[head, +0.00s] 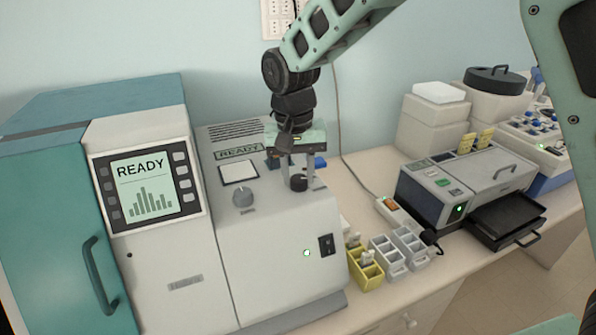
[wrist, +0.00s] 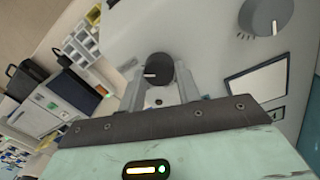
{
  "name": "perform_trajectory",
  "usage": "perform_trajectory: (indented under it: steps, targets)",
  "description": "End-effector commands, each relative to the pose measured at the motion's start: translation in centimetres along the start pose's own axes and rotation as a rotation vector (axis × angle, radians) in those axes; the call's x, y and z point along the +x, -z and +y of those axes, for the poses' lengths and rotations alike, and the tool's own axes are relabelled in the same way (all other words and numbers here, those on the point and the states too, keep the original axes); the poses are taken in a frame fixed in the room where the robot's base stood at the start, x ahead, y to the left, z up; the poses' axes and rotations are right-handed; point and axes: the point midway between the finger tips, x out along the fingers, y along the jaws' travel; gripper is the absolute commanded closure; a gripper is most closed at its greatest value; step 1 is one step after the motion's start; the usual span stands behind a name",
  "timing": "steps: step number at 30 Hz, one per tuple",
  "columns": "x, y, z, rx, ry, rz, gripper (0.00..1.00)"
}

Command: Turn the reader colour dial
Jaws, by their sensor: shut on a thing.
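The reader (head: 290,250) is a pale bench machine with a sloped top. A black dial (head: 299,183) with a white pointer line stands on that slope; it also shows in the wrist view (wrist: 158,67). My gripper (head: 298,177) points down over it, and its two grey fingers are shut on the dial, one on each side. In the wrist view the dial's pointer line lies about level, toward the left. A larger grey dial (head: 243,196) sits left of it, clear of the fingers. Which dial sets colour is not readable.
Left is a teal cabinet (head: 40,200) with a READY screen (head: 145,185). A rocker switch (head: 326,245) is on the reader's front. Right are small yellow and grey racks (head: 366,270), a power strip (head: 395,212) and a printer-like device (head: 450,190).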

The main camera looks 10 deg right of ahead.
Motion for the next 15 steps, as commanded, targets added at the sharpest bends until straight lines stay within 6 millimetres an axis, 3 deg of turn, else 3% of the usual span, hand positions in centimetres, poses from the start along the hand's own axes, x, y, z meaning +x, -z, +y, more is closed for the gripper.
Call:
perform_trajectory:
  steps: [6, 7, 9, 15]
  targets:
    - [-0.20, 0.16, 0.00, 0.002, 0.003, 0.005, 0.90]
    - [-0.20, 0.17, 0.00, 0.002, 0.003, 0.005, 0.59]
    - [-0.18, 0.15, 0.00, 0.001, 0.002, 0.005, 0.45]
    - [-0.09, 0.07, 0.00, 0.000, 0.001, 0.002, 0.45]
